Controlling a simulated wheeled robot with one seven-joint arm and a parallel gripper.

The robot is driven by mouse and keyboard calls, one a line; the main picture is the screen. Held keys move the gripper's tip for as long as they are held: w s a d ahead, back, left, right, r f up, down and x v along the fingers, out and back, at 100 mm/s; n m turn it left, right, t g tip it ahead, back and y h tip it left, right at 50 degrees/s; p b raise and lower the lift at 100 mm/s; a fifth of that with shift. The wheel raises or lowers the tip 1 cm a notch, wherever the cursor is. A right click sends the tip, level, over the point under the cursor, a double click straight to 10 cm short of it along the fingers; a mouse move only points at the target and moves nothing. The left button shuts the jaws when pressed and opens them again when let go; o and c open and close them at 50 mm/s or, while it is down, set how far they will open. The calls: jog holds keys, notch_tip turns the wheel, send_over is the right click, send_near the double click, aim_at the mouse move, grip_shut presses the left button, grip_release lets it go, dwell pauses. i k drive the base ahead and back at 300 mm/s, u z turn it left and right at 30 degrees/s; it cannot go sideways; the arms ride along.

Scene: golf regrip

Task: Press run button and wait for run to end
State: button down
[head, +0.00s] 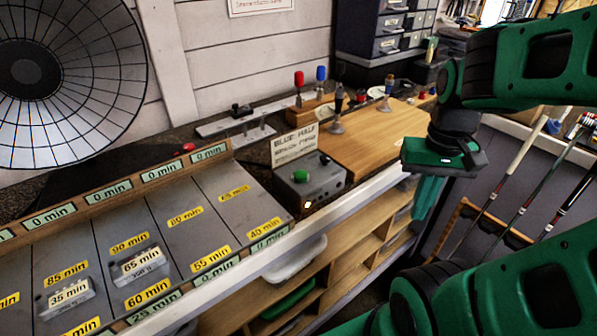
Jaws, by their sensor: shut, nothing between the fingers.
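A grey control box (324,187) stands on the bench, with a green button (300,176) on its top. A small light (307,204) glows on its front face. A card with printed text (295,148) stands behind the box. My gripper (441,157) is to the right of the box, near the bench's right end, apart from the button. It is shut and holds nothing; its fingertips are hard to make out.
A wooden board (375,138) lies behind the box; golf clubs (510,170) lean at right.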

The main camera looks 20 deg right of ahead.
aim_at(300, 175)
jog(key=u, duration=0.65)
jog(key=k, duration=1.75)
jog(key=z, duration=0.75)
jog(key=i, duration=1)
jog(key=u, duration=0.05)
